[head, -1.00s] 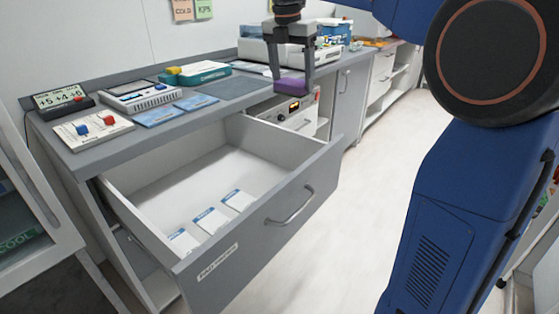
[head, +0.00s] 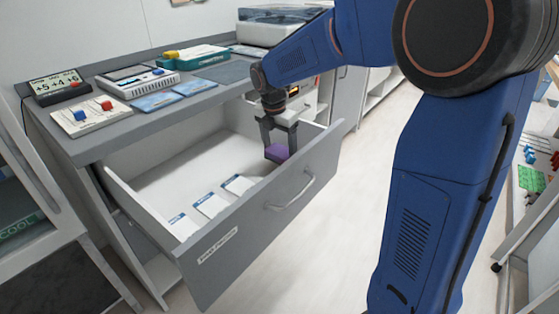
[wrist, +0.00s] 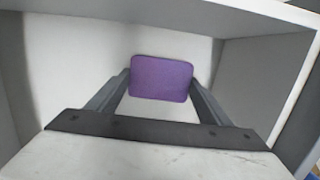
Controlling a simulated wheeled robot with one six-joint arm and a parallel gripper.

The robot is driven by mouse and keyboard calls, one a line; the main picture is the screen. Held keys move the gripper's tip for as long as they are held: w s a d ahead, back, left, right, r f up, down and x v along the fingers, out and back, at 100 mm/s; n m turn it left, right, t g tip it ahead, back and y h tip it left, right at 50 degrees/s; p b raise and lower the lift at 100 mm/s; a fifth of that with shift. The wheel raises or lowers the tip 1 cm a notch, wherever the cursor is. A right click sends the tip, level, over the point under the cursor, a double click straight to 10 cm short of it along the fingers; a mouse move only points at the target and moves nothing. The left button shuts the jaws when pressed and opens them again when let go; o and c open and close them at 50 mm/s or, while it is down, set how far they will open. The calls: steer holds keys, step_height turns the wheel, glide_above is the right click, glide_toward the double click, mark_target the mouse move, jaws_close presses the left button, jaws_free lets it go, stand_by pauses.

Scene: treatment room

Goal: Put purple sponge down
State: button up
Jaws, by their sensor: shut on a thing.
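The purple sponge (head: 278,153) is held between the fingers of my gripper (head: 277,148), over the right end of the open drawer (head: 215,255) in the head view. In the wrist view the sponge (wrist: 161,79) sits between the two fingertips of my gripper (wrist: 160,88), with the pale drawer floor and walls around it. My gripper points down and is shut on the sponge. I cannot tell whether the sponge touches the drawer floor.
Several white and blue cards (head: 211,205) lie along the drawer's front side. The grey counter (head: 125,124) above carries a display, switch boxes and a teal box (head: 197,57). The drawer's left floor is clear.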

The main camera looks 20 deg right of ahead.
mark_target(279, 159)
steer(key=shift+f, duration=2.2)
steer(key=shift+f, duration=0.15)
steer(key=o, duration=1.2)
steer(key=r, duration=0.4)
steer(key=a+r, duration=0.1)
steer(key=r, duration=0.3)
steer(key=s+r, duration=0.1)
steer(key=r, duration=0.3)
steer(key=shift+a, duration=0.2)
steer(key=shift+r, duration=0.15)
